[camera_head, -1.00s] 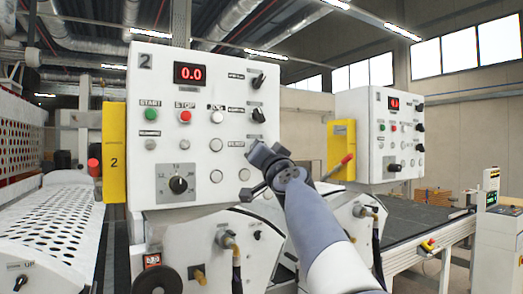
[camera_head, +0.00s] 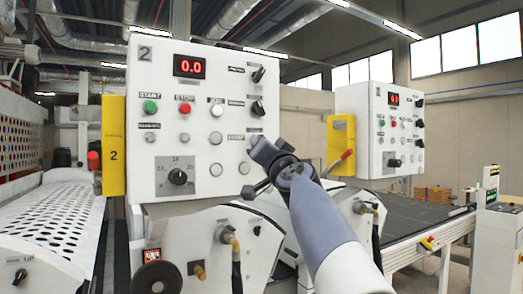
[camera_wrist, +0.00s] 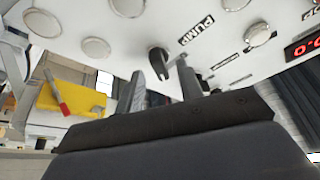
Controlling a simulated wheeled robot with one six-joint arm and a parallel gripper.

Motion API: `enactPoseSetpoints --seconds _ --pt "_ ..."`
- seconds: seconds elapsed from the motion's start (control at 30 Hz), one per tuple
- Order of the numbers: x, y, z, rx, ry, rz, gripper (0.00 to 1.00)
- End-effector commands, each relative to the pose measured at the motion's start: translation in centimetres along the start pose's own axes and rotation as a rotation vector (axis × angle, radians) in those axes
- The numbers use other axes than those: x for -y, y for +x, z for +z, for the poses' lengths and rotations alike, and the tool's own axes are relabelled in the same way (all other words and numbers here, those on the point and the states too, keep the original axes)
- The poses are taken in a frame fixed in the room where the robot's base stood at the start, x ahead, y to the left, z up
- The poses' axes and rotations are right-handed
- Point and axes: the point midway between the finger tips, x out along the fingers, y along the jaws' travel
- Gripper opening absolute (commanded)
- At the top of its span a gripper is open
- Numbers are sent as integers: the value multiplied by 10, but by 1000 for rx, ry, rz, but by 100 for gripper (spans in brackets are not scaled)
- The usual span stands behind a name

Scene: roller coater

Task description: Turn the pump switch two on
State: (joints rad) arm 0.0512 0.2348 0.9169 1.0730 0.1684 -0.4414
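Control panel 2 (camera_head: 215,165) is a white box with a red 0.0 display, buttons and black rotary switches. The pump switch (camera_wrist: 158,62) is a black knob beside the PUMP label (camera_wrist: 195,30) in the wrist view. In the head view my gripper hides that switch. My gripper (camera_head: 262,160) is at the panel's lower right. In the wrist view its two fingers (camera_wrist: 170,75) are apart, with the knob close to their tips. I cannot tell whether they touch it. Another black switch (camera_head: 258,108) sits above on the panel.
A similar panel (camera_head: 375,130) stands at right with a yellow bracket and red-tipped lever (camera_head: 341,160). A yellow plate (camera_head: 114,140) marked 2 is left of panel 2. A perforated guard (camera_head: 55,220) lies at left. Hoses hang below my gripper.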

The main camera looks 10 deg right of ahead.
Motion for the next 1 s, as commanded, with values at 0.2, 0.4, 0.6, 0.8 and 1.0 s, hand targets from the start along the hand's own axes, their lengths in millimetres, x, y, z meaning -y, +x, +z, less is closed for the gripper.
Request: enactPoseSetpoints --seconds 0.2,0.4,0.6,0.8,1.0 --pt "-3 -45 3 -4 -1 0 35" --pt "-2 -74 2 -3 0 0 35" --pt "-1 -86 1 -1 0 1 35" --pt "-1 -87 0 0 1 1 35" --pt "0 -84 0 0 1 1 35"
